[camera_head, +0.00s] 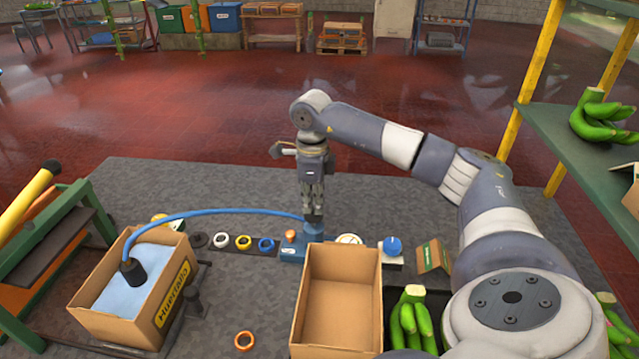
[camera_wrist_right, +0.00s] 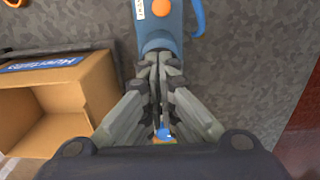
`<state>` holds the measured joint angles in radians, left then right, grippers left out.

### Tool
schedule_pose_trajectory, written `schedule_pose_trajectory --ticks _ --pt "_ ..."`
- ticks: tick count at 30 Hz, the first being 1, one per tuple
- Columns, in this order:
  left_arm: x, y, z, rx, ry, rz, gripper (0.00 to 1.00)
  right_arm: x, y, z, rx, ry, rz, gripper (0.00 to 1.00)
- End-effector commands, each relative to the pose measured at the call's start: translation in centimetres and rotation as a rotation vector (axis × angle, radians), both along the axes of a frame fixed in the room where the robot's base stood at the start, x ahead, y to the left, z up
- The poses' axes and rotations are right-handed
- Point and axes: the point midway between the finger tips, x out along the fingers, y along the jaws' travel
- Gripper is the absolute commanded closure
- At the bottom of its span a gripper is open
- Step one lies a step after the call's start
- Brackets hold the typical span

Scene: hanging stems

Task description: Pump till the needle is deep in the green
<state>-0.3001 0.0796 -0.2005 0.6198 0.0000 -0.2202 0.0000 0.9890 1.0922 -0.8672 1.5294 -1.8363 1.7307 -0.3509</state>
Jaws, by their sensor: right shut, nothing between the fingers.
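A blue pump (camera_head: 292,252) with an orange button (camera_head: 290,235) stands on the grey mat behind the open cardboard box. It also shows in the right wrist view (camera_wrist_right: 160,38). A blue hose (camera_head: 225,213) arches from it to a black fitting (camera_head: 132,271) on the light blue bag (camera_head: 150,268) in the left carton. My right gripper (camera_head: 314,213) points down, shut and empty, with its fingertips at the top of the pump's blue cylinder; I cannot tell if they touch. A round white dial (camera_head: 349,239) is partly hidden; no needle can be made out. My left gripper is out of view.
An empty cardboard box (camera_head: 338,300) stands in front of the pump. A blue knob (camera_head: 392,246) is to its right. Several coloured rings lie left of the pump, and an orange ring (camera_head: 244,341) lies in front. Green bananas (camera_head: 410,318) are at the front right.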

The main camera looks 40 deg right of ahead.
Motion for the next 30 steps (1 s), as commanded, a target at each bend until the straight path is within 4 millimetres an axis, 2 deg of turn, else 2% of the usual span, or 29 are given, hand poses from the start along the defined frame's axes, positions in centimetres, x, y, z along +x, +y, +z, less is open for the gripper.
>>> schedule_pose_trajectory --ticks 11,25,30 --pt "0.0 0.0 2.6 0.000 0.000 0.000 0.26 0.0 0.0 3.4 0.000 -0.001 0.000 1.00" --pt "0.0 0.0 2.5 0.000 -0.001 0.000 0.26 0.0 0.0 3.3 0.000 -0.001 0.000 1.00" --pt "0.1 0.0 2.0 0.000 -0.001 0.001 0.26 0.0 0.0 2.7 0.000 0.000 0.000 1.00"
